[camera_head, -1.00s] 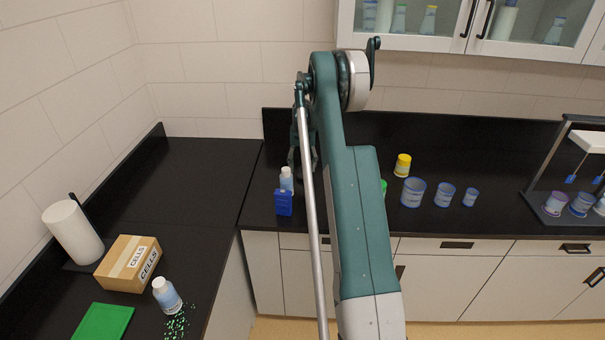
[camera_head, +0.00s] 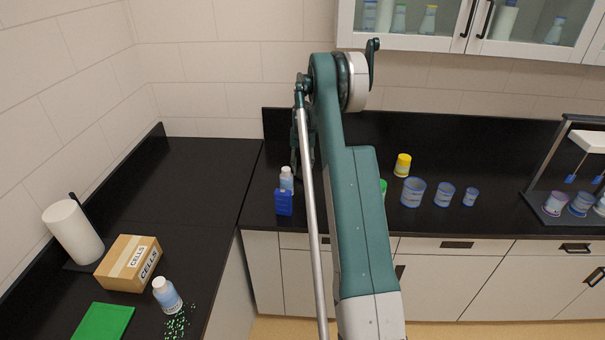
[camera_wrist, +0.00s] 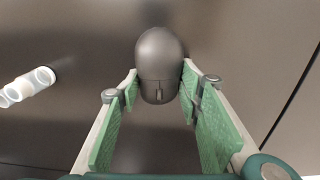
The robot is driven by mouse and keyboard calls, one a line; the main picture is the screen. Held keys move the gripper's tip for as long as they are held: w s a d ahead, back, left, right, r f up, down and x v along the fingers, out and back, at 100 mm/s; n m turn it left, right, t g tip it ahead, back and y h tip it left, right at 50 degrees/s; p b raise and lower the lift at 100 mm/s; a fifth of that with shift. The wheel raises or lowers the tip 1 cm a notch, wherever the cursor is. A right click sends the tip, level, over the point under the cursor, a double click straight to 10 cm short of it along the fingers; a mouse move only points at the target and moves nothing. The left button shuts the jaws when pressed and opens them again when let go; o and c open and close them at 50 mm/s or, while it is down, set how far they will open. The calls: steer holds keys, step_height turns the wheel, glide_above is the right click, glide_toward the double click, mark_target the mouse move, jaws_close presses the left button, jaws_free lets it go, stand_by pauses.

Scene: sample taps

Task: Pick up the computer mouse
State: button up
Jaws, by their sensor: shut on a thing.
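The computer mouse (camera_wrist: 158,52) is dark grey and rounded, with a small scroll wheel, and shows at the top middle of the wrist view. My gripper (camera_wrist: 160,84) has its green-padded fingers on both sides of the mouse's near end, shut on it. Whether the mouse touches the counter cannot be told. In the head view my gripper (camera_head: 303,150) is partly behind my own arm, over the back counter, and the mouse is hidden there.
A yellow jar (camera_head: 403,165) and several blue-white tubs (camera_head: 413,192) stand to the right. The counter's back left is clear.

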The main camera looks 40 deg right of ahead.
mark_target(303, 167)
steer(key=shift+r, duration=0.2)
steer(key=shift+r, duration=4.8)
